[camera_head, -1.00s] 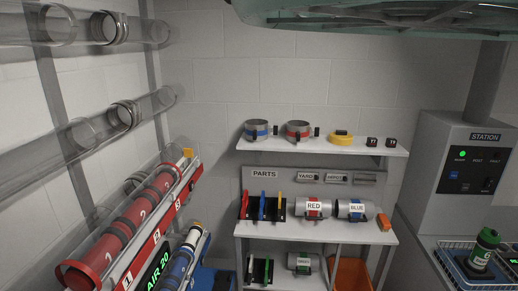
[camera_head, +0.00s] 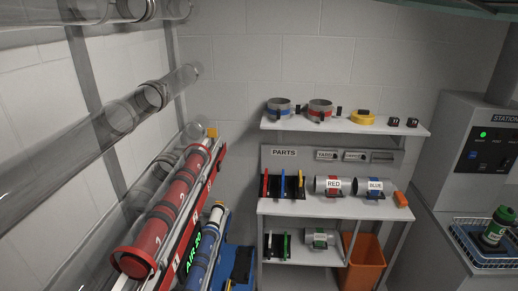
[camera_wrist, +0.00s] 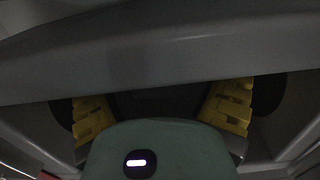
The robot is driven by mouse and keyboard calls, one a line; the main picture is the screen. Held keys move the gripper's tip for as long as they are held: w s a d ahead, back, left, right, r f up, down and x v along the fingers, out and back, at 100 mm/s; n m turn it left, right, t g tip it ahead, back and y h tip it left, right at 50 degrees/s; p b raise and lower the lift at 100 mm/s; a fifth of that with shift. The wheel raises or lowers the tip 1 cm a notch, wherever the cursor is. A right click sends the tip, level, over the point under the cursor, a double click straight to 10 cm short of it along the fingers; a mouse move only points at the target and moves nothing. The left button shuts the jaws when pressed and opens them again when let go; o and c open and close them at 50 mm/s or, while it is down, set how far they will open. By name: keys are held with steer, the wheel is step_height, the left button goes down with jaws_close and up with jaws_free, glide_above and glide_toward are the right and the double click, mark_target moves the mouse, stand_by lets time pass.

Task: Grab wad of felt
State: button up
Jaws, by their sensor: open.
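I cannot clearly pick out a wad of felt in either view. A small orange block (camera_head: 401,199) lies at the right end of the middle shelf, but I cannot tell its material. My gripper (camera_wrist: 160,108) shows in the dark wrist view as two yellow ribbed fingers set wide apart. It is open, and nothing shows held between them. A grey surface fills much of the wrist view beyond the fingers. My gripper is not visible in the head view.
The parts shelf (camera_head: 290,208) carries a RED canister (camera_head: 328,186), a BLUE canister (camera_head: 368,187) and ring clamps on top. An orange bin (camera_head: 364,264) stands below. Clear tubes and a red-blue rack (camera_head: 165,215) crowd the left. A station box (camera_head: 488,147) and wire basket (camera_head: 470,254) stand right.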

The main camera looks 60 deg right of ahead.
steer(key=shift+c, duration=0.3)
steer(key=c, duration=1)
